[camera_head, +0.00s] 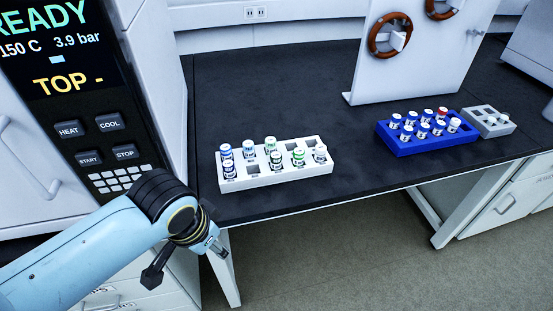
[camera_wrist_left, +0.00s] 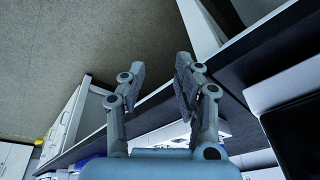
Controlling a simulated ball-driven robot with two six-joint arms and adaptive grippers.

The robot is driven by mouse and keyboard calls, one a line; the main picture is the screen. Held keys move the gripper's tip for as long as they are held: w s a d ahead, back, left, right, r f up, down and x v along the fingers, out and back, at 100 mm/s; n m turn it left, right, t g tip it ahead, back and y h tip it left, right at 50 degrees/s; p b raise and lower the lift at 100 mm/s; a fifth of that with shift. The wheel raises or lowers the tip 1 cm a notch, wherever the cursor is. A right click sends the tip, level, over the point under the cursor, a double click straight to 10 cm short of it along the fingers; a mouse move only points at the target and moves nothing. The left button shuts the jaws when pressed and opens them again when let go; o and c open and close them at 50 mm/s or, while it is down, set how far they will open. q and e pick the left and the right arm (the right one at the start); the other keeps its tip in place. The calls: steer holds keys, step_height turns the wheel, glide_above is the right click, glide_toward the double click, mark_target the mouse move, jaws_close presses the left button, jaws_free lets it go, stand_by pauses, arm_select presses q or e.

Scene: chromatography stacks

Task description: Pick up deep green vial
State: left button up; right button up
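A white rack (camera_head: 252,185) on the dark bench holds several small vials with coloured caps. The vial with the clearest green cap (camera_head: 298,157) stands upright in the front row, right of the middle; it looks like the deep green one. A vial with a paler green-teal cap (camera_head: 271,144) stands in the back row. My left gripper (camera_head: 212,246) is in front of the bench edge, lower left of the rack and apart from it. In the left wrist view its two fingers (camera_wrist_left: 158,78) are spread with nothing between them. My right gripper is not in view.
A blue rack (camera_head: 405,149) with several vials and a small grey rack (camera_head: 504,130) stand at the right. A white upright panel (camera_head: 415,75) stands behind them. A machine with a display (camera_head: 60,60) is at the left. Bare bench (camera_head: 355,172) lies between the racks.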

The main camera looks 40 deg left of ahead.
arm_select(q)
steer(key=w+r+n+p, duration=0.25)
steer(key=w+r, duration=0.25)
steer(key=r, duration=0.4)
steer(key=n+g, duration=0.3)
steer(key=n, duration=1)
glide_toward(276, 155)
steer(key=shift+s+a+f+h, duration=0.15)
steer(key=shift+a+h, duration=0.05)
steer(key=shift+h, duration=0.2)
step_height(276, 155, down, 10)
steer(key=shift+a+f+b, duration=0.1)
steer(key=shift+a+b, duration=0.05)
steer(key=shift+b, duration=0.6)
jaws_close()
